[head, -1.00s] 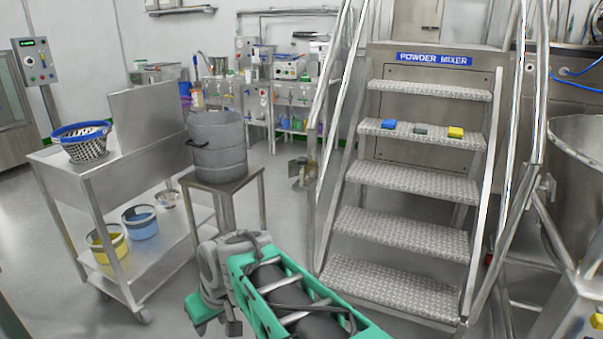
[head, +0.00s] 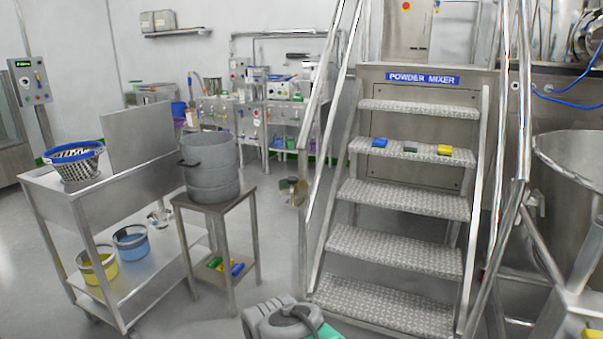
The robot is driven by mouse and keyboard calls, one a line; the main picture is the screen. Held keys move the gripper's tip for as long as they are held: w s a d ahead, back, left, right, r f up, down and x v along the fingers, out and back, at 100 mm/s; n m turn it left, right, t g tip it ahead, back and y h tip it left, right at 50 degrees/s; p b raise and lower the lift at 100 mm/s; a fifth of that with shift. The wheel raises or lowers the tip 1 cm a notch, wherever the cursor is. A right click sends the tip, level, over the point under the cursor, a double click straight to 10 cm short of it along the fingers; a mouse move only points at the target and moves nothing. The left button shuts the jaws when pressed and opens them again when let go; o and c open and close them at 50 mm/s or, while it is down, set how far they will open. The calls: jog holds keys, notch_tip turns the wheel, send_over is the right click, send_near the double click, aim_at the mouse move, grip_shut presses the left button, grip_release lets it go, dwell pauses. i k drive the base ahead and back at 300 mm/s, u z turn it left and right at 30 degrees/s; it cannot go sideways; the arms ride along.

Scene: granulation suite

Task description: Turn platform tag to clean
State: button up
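The platform (head: 372,95) stands at centre right with its metal steps and a blue "POWDER MIXER" sign (head: 423,79) on its top front edge. I cannot make out a tag with a clean side. A small round pale spot (head: 516,87) shows by the right handrail, too small to identify. My gripper is not in view; only a grey and green piece of my arm shows at the bottom edge, in front of the steps.
Blue (head: 379,142), grey (head: 410,149) and yellow (head: 444,150) blocks lie on the second step from the top. A steel trolley (head: 95,200) and a stool (head: 252,190) bearing a grey drum (head: 211,165) stand left. Handrails (head: 335,140) flank the steps. A large steel vessel (head: 575,180) stands right.

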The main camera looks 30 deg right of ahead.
aim_at(293, 181)
jog(key=i, duration=0.45)
jog(key=u, duration=0.8)
